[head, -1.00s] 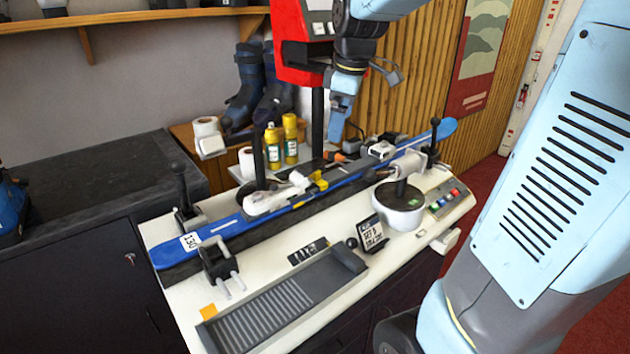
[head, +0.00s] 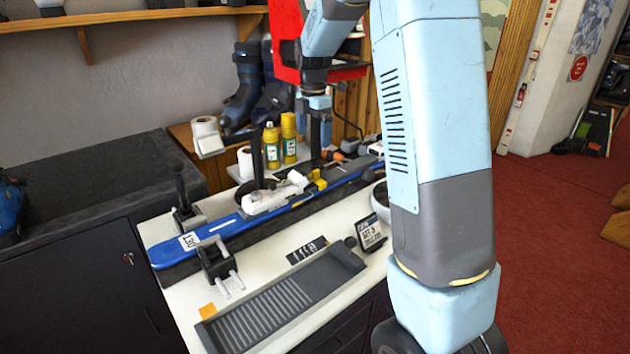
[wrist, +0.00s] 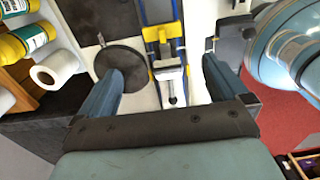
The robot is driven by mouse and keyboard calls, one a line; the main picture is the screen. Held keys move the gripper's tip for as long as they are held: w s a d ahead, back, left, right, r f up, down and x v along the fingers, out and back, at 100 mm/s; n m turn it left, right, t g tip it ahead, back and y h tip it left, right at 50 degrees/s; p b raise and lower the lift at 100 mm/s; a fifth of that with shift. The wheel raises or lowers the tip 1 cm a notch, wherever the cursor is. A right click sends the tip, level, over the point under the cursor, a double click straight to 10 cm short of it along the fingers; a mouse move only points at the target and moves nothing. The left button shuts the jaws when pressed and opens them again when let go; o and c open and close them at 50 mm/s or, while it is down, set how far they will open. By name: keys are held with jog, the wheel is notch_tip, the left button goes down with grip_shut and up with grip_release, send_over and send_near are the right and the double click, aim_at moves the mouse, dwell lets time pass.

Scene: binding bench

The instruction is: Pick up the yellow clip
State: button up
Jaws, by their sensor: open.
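A small yellow clip (head: 318,181) shows at the middle of the blue ski (head: 218,229), beside the white binding part (head: 272,198). In the wrist view, yellow pieces (wrist: 152,34) frame the binding between blue strips, ahead of my fingers; which of them belong to the clip I cannot tell. My gripper (head: 316,140) points down above the far side of the ski, near the yellow clip and apart from it. In the wrist view my gripper (wrist: 160,64) is open, its two fingers wide apart with nothing held between them.
Two yellow bottles (head: 280,144) and a white roll (head: 245,161) stand behind the ski, left of my gripper. A clamp (head: 218,262) and a grey ribbed tray (head: 265,312) are in front. My arm hides the bench's right end.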

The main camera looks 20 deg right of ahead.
aim_at(314, 173)
notch_tip(314, 173, down, 8)
jog(key=shift+r, duration=0.1)
jog(key=shift+s+f, duration=0.15)
jog(key=shift+f, duration=1.2)
jog(key=shift+s+f, duration=0.15)
jog(key=shift+f, duration=1.2)
jog(key=shift+c, duration=0.5)
jog(key=c, duration=0.9)
